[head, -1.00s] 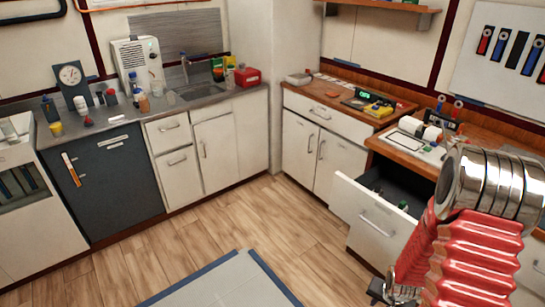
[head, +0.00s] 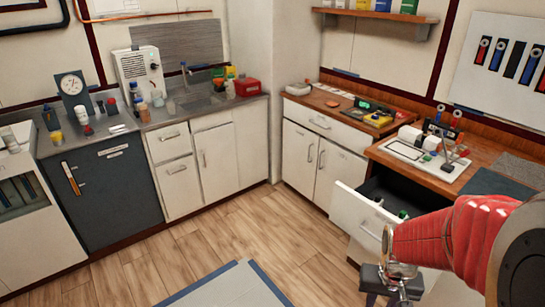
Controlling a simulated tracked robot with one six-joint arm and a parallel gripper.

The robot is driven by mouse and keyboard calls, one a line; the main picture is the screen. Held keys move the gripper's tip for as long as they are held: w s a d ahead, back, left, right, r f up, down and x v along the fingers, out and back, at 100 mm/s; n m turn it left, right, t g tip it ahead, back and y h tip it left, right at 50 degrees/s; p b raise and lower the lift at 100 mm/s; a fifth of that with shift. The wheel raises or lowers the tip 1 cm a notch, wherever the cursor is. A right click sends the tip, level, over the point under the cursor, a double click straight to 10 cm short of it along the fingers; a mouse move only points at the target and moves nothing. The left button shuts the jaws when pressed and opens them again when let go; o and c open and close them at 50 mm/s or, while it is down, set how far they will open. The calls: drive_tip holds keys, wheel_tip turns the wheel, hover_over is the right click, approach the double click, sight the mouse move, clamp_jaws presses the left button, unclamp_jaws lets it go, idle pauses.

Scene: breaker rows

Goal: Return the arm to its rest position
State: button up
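My arm, with red ribbed sleeves, fills the lower right of the head view. It ends at a silver ring, with my gripper (head: 388,284) seen as a grey block low in the picture. Its fingertips are not clear, so I cannot tell whether it is open or shut, and I see nothing held. My gripper end shows in front of a white drawer (head: 362,220) that stands pulled out, with small bottles inside. How far it is from the drawer front is hard to judge.
A wooden counter (head: 480,165) with a white device runs along the right. White cabinets (head: 322,150) stand behind. A sink counter (head: 190,103) with bottles and a dark-fronted unit (head: 110,195) are at left. The wood floor (head: 190,245) is clear, with a grey mat (head: 230,290) in front.

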drive_tip(key=s+a+r+n+t, duration=0.1)
drive_tip(key=s+a+r, duration=0.1)
drive_tip(key=r, duration=0.4)
drive_tip(key=s+a+r+n+t, duration=0.1)
drive_tip(key=s+a+r+t, duration=0.1)
drive_tip(key=a+r, duration=0.3)
drive_tip(key=s+a+r+n+t, duration=0.1)
drive_tip(key=s+a+r+t, duration=0.1)
drive_tip(key=r, duration=0.7)
drive_tip(key=shift+s+a+y, duration=0.15)
drive_tip(key=shift+a+y, duration=0.15)
drive_tip(key=shift+a, duration=0.5)
drive_tip(key=shift+o, duration=0.4)
drive_tip(key=shift+d, duration=0.1)
